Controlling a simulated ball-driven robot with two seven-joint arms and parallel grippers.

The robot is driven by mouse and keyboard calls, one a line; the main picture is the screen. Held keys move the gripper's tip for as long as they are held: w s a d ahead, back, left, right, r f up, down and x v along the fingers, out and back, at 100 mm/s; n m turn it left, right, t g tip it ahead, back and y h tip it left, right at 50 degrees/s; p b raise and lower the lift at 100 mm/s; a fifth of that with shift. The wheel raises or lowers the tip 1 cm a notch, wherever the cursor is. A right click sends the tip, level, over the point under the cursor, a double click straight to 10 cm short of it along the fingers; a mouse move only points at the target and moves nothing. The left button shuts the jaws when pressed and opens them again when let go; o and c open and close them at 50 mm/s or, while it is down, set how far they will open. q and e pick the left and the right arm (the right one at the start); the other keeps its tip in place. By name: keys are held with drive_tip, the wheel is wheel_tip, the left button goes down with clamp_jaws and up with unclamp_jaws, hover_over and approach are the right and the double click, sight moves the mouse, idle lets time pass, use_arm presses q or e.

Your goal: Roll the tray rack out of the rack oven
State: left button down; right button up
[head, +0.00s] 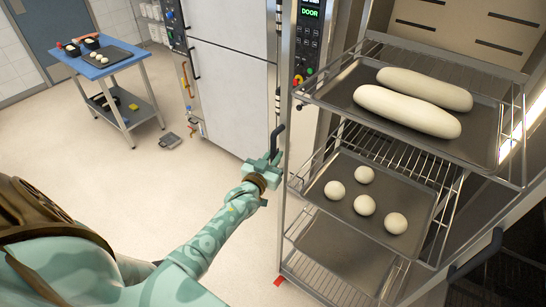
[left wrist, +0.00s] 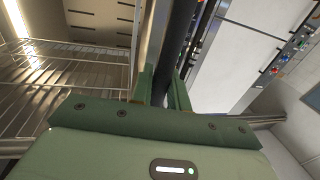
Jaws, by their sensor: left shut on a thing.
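The tray rack (head: 523,165) is a wire-sided frame standing at the opening of the rack oven (head: 309,60). Its upper tray (head: 330,92) holds two long dough loaves, and the tray below (head: 357,219) holds several dough balls. A lower tray (head: 340,250) looks bare. My left gripper (head: 272,160) is shut on a dark upright handle (head: 277,138) left of the rack. In the left wrist view the dark bar (left wrist: 181,40) runs between the green fingers (left wrist: 164,92). What the handle is fixed to is partly hidden. My right gripper is out of view.
A blue-topped table (head: 103,68) with a tray and dark tins stands at the back left. A tall pale cabinet (head: 232,90) stands behind my gripper. A small grey item (head: 168,140) lies on the floor. The floor left of the rack is clear. A dark handle (head: 476,255) shows at lower right.

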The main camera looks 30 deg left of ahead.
use_arm(q)
drive_tip(key=c, duration=1.4)
unclamp_jaws()
drive_tip(key=s+d, duration=0.2)
drive_tip(key=s, duration=1.4)
drive_tip(key=shift+b, duration=0.35)
drive_tip(key=s+d+f+m+g+h+b, duration=0.1)
drive_tip(key=s+d+f+g+b, duration=0.3)
drive_tip(key=f, duration=0.8)
drive_tip(key=s+a+f+m+g+b, duration=0.1)
drive_tip(key=s+f+g, duration=0.2)
drive_tip(key=s+f, duration=0.55)
drive_tip(key=s+d+f+m+g+h+b, duration=0.1)
drive_tip(key=s+d+f+g+b, duration=0.15)
drive_tip(key=f, duration=1.25)
drive_tip(key=s+d+f+m+g+b, duration=0.1)
drive_tip(key=s+f+g+b, duration=0.6)
drive_tip(key=s+f+b, duration=0.8)
drive_tip(key=s+f+m, duration=0.1)
drive_tip(key=s+f, duration=0.6)
drive_tip(key=f, duration=0.3)
drive_tip(key=shift+d+f, duration=0.3)
drive_tip(key=shift+f, duration=0.05)
